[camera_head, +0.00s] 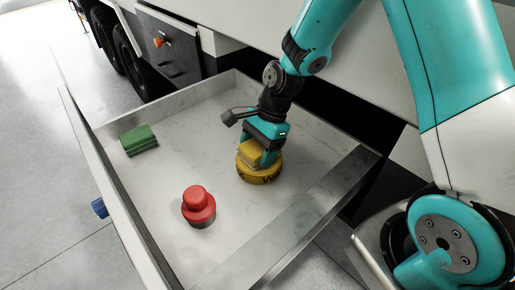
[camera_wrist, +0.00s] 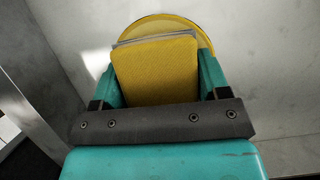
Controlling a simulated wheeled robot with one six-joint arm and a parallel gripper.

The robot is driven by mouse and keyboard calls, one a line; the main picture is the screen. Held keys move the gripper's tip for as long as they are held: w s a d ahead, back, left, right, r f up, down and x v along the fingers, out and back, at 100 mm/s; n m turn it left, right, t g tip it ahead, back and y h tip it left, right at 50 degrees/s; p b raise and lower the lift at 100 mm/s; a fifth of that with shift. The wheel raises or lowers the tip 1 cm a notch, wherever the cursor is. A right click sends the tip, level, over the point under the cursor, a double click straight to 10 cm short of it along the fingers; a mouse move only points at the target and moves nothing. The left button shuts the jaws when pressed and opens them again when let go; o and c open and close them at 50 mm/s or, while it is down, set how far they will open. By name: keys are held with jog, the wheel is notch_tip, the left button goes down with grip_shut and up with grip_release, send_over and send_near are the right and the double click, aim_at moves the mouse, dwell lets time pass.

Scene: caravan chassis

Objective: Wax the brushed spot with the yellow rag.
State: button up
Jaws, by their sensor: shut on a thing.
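My gripper (camera_head: 262,152) points down into the shallow grey tray and is shut on the yellow rag (camera_head: 249,153), a folded block-like pad. The rag also shows between the teal fingers in the wrist view (camera_wrist: 157,72). Directly below it is a round yellow tin (camera_head: 260,175) with dark lettering on its side. The tin's rim shows behind the rag in the wrist view (camera_wrist: 167,24). The rag is at the tin's top; I cannot tell if it touches. A small bright patch (camera_wrist: 97,62) lies left of the rag; I cannot tell if it is the brushed spot.
The tray (camera_head: 312,205) has raised walls all round. A red round-knobbed tool (camera_head: 198,204) with a dark underside stands left of the tin. A green folded block (camera_head: 139,140) lies near the left wall. The tray floor between them is clear.

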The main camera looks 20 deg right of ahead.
aim_at(250, 149)
dwell(0.3)
notch_tip(250, 149, up, 7)
jog(key=p, duration=0.7)
dwell(0.7)
